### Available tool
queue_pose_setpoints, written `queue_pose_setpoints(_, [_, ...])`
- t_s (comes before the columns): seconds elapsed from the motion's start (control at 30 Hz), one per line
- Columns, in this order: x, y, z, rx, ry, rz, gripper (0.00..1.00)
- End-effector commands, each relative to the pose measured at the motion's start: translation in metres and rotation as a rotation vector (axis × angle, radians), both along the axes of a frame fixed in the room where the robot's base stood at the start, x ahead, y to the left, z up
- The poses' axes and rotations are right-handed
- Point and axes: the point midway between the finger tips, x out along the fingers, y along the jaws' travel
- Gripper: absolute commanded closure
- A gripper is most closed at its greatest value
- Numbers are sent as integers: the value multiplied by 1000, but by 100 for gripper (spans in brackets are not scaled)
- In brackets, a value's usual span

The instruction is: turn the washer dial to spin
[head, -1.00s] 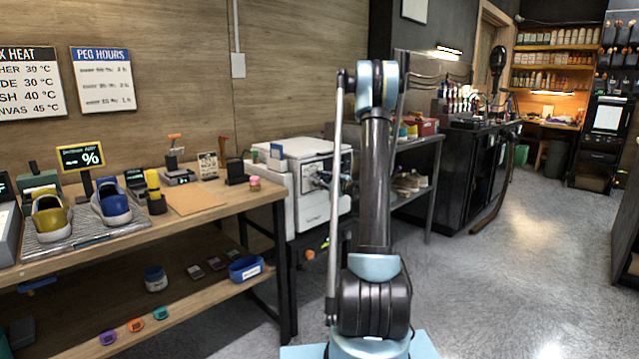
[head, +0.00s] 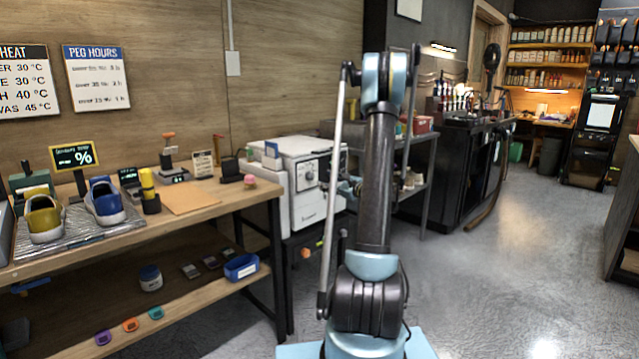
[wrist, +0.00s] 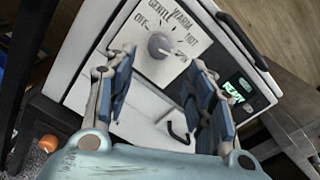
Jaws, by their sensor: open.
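The white washer (head: 306,208) stands past the end of the workbench, with its front panel facing right. Its round grey dial (wrist: 161,45) is on the panel in the wrist view, ringed by labels that include OFF, GENTLE, WARM and HOT; one at the lower right is too blurred to read. I cannot tell which label the dial marks. The dial also shows small in the head view (head: 308,178). My gripper (wrist: 161,72) is open and empty, its blue-padded fingers spread below and either side of the dial, apart from it. In the head view my arm partly hides it.
A lit green display (wrist: 239,89) reading READY is right of the dial. The wooden workbench (head: 190,232) with sneakers stands left of the washer. A metal rack (head: 425,160) stands behind my arm. The floor (head: 510,260) to the right is clear.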

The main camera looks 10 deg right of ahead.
Motion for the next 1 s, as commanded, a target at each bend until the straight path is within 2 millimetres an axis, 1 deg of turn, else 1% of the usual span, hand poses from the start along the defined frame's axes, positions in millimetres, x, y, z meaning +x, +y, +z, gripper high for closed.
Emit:
queue_pose_setpoints(0.03, [-7,-6,0,0,0,-2,51])
queue_pose_setpoints(0.1, [-15,-13,0,0,0,-4,51])
queue_pose_setpoints(0.3, [-28,-22,0,0,0,-1,51])
queue_pose_setpoints(0.73, [-31,-24,0,-6,-5,0,51])
queue_pose_setpoints(0.87, [-33,-25,0,-73,-56,-2,51])
queue_pose_setpoints(1.0, [-39,-27,-1,-243,-186,-7,51])
